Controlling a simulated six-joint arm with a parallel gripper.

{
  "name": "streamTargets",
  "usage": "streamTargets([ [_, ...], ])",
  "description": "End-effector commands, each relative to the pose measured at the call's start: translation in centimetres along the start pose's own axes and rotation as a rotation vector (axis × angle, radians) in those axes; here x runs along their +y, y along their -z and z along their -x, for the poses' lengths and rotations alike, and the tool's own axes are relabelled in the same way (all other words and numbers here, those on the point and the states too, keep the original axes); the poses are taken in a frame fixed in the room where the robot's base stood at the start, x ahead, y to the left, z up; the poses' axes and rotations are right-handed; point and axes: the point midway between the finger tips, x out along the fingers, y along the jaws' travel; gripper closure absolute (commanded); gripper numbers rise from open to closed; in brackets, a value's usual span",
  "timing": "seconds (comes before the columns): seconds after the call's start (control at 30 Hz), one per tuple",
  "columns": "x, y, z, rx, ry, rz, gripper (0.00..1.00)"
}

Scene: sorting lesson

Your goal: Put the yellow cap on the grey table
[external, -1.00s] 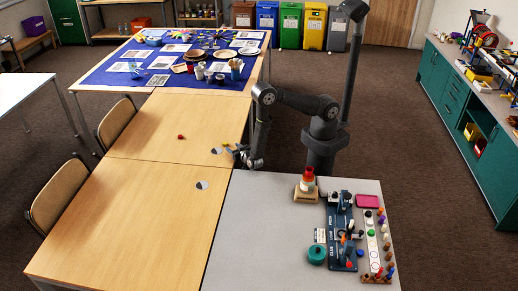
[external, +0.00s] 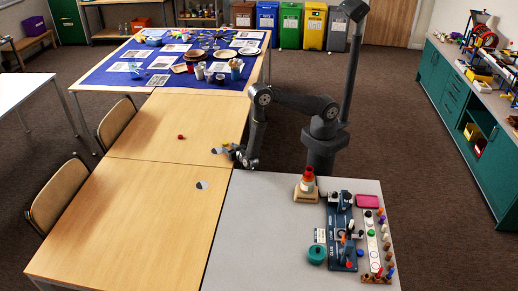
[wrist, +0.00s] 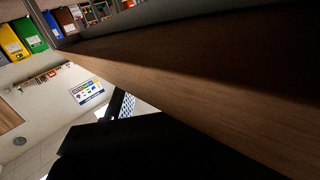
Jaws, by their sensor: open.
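A small yellow piece, likely the yellow cap (external: 225,145), shows at the right edge of the wooden table (external: 150,215), right by my gripper. My gripper (external: 230,151) is open, low at that edge; the picture is too small to tell whether its fingers touch the yellow piece. The grey table (external: 262,225) stands in front, to the right of the wooden table. In the wrist view, a dark part of my gripper (wrist: 120,105) and a wooden edge (wrist: 190,100) fill much of the picture; no yellow cap can be made out there.
A red piece (external: 180,137) lies on the wooden table, with a half-dark disc (external: 202,185) nearer the front. The grey table carries a cone-like stack (external: 306,183), a blue rack (external: 340,235), a green roll (external: 317,254) and a pink tray (external: 367,201). Its left part is clear.

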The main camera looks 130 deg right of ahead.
Motion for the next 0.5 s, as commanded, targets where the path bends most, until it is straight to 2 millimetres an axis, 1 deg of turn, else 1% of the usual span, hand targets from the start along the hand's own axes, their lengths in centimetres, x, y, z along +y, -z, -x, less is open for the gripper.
streamTargets([
  [0.2, 0.6, 0.3, -3.1, 0.0, -0.003, 0.0, 0.48],
  [0.3, 0.5, 0.3, -4.1, 0.0, -0.002, 0.0, 0.48],
  [0.5, 0.4, 0.3, -4.5, 0.0, 0.0, 0.001, 0.48],
])
